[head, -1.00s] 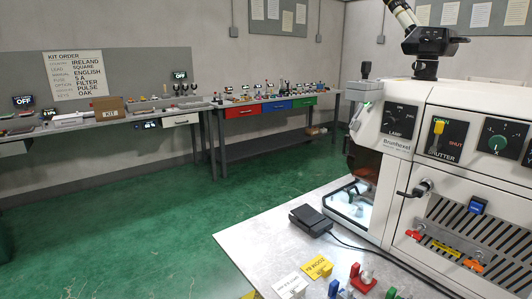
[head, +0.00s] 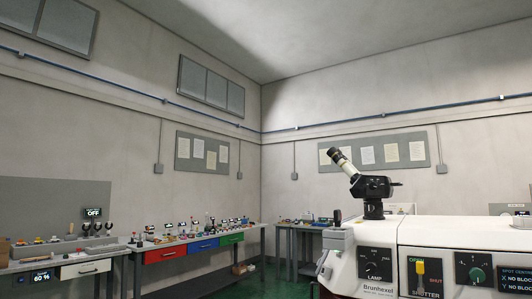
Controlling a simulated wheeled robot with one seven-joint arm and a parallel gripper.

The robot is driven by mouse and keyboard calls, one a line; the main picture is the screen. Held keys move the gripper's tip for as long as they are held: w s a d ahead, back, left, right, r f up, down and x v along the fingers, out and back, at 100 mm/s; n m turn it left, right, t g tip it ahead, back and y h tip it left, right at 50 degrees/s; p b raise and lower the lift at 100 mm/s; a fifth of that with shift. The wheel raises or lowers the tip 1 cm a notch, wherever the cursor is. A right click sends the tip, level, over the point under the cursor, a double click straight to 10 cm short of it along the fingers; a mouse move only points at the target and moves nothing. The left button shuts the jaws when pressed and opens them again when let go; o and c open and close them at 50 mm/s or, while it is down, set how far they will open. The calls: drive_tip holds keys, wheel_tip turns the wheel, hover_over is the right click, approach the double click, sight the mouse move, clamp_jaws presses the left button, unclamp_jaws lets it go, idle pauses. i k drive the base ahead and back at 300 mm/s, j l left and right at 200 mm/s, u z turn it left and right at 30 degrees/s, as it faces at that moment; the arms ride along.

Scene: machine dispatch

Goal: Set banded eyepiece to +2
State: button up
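The eyepiece (head: 339,157) sits at the upper end of the black microscope head on top of the white Brunhexel machine (head: 444,233), right of centre in the head view. It is a pale tube with dark bands, tilted up to the left. Its scale marks are too small to read. The black microscope head (head: 373,187) stands on a short post. My gripper is not in view.
The machine front carries a lamp dial (head: 374,267), a yellow shutter lever (head: 420,273) and a green knob (head: 477,275). Benches with red, blue and green drawers (head: 203,245) stand behind to the left. Pinned boards hang on the walls.

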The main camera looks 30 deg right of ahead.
sight(332, 152)
drive_tip(key=i+j+u, duration=0.35)
drive_tip(key=i, duration=0.35)
drive_tip(key=i+u, duration=0.4)
drive_tip(key=i, duration=0.3)
drive_tip(key=i+z, duration=0.35)
drive_tip(key=i+j+z, duration=0.2)
drive_tip(key=z, duration=0.15)
drive_tip(key=i+j+z, duration=0.2)
drive_tip(key=z, duration=0.15)
drive_tip(key=i+j+z, duration=0.25)
drive_tip(key=z, duration=0.25)
drive_tip(key=i+j+z, duration=0.15)
drive_tip(key=j+z, duration=0.15)
drive_tip(key=z, duration=0.15)
drive_tip(key=i+j+z, duration=0.15)
drive_tip(key=j+z, duration=0.2)
drive_tip(key=z, duration=0.15)
drive_tip(key=j+z, duration=0.95)
drive_tip(key=z, duration=0.45)
drive_tip(key=i+j+z, duration=0.1)
drive_tip(key=j+z, duration=0.25)
drive_tip(key=j, duration=0.5)
drive_tip(key=j+z, duration=0.4)
drive_tip(key=j, duration=0.45)
